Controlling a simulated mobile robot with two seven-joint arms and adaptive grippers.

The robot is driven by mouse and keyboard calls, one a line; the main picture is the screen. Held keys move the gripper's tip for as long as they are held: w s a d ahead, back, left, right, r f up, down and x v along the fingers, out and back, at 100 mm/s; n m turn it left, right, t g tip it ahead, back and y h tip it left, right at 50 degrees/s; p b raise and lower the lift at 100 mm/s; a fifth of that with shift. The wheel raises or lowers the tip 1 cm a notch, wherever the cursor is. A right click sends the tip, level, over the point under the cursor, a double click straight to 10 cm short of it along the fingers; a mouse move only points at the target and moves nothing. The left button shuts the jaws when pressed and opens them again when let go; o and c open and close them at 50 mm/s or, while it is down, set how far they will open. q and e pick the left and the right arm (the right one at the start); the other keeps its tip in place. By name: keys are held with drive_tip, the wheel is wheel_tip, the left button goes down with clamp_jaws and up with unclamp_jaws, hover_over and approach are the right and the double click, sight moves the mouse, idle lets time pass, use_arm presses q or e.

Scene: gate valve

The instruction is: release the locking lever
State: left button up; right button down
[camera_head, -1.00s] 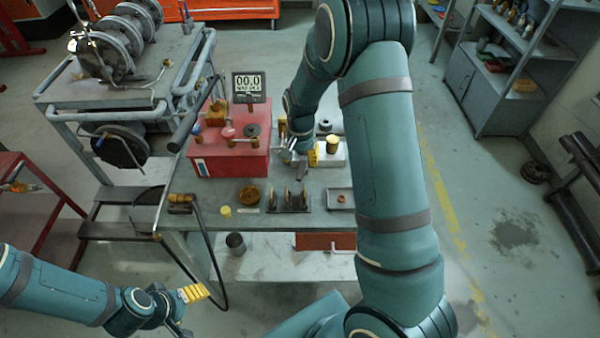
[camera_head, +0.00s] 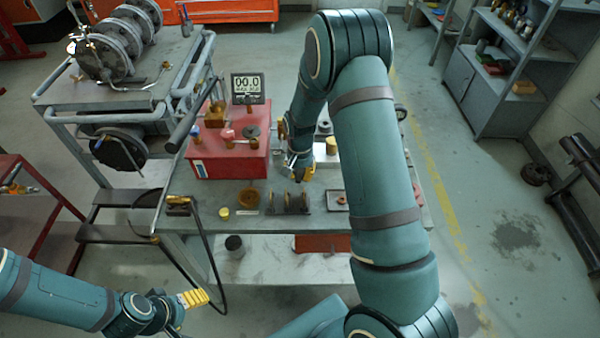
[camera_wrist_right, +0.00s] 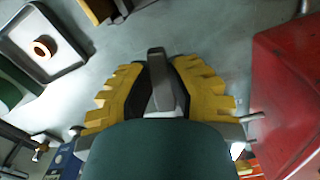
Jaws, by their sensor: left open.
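My right gripper (camera_wrist_right: 159,72) points down over the workbench, with its yellow fingers on either side of a dark grey lever-like bar (camera_wrist_right: 156,70). The bar stands between the dark finger pads; whether both pads touch it I cannot tell. What it joins is hidden behind my own green gripper body. In the head view my right gripper (camera_head: 300,172) is small and partly hidden by my arm, just right of the red box (camera_head: 228,158). My left gripper (camera_head: 193,299) is open, low at the left in front of the bench, away from everything on it.
A display reading 00.0 (camera_head: 248,86) stands behind the red box. On the bench's front half are a brown round dish (camera_head: 250,197), a slotted rack (camera_head: 289,201) and a grey tray (camera_head: 337,200). A cart with reels (camera_head: 125,110) stands at the left.

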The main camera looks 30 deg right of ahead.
drive_tip(key=shift+s+d+n, duration=0.2)
drive_tip(key=shift+n, duration=0.6)
drive_tip(key=shift+s+d+n, duration=0.2)
drive_tip(key=shift+n, duration=0.6)
drive_tip(key=c, duration=0.9)
unclamp_jaws()
wheel_tip(320, 180, up, 12)
drive_tip(key=shift+f, duration=0.1)
